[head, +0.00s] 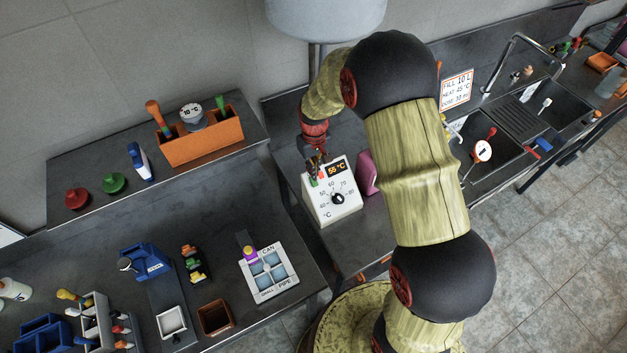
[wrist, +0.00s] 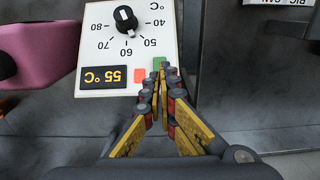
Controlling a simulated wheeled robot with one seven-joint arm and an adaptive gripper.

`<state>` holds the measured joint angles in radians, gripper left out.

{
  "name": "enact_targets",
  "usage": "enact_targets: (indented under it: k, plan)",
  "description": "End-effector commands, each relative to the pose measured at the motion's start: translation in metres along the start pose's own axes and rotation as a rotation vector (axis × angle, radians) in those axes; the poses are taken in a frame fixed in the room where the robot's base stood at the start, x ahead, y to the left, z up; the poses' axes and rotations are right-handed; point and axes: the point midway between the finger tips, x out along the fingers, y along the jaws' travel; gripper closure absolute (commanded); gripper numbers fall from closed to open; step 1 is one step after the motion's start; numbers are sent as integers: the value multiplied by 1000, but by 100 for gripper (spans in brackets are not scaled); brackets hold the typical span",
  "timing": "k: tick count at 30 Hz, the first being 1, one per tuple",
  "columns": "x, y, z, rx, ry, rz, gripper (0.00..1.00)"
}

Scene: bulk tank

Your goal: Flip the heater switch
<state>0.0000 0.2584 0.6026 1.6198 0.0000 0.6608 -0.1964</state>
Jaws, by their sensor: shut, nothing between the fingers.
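The heater control box (head: 345,209) is white and stands on the dark counter, with a dial and a lit display (head: 338,169) reading 55 °C. In the wrist view the box (wrist: 100,45) appears upside down, with its black knob (wrist: 125,20) at the top and the display (wrist: 103,77) below. A red patch (wrist: 140,75) and a green patch (wrist: 159,62) sit beside the display; I cannot tell which is the switch. My gripper (wrist: 161,72) is shut and empty, its fingertips at the green patch, partly covering it. Contact is unclear. The head view also shows my gripper (head: 316,164) at the box's upper left.
A pink object (head: 366,172) stands close to the box's right side. An orange bin (head: 203,142) sits on the shelf at left. A sorting tray (head: 268,270) lies on the lower counter. Sinks (head: 490,155) are at right. Bare counter shows left of the box.

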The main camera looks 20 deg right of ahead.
Motion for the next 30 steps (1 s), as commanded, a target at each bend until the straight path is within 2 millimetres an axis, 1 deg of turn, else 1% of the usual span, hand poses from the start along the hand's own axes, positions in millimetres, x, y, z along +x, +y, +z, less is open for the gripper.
enact_targets:
  k: [15,30]
  plan:
    - [0,0,0,0,0,0,100]
    - [7,0,0,0,0,0,100]
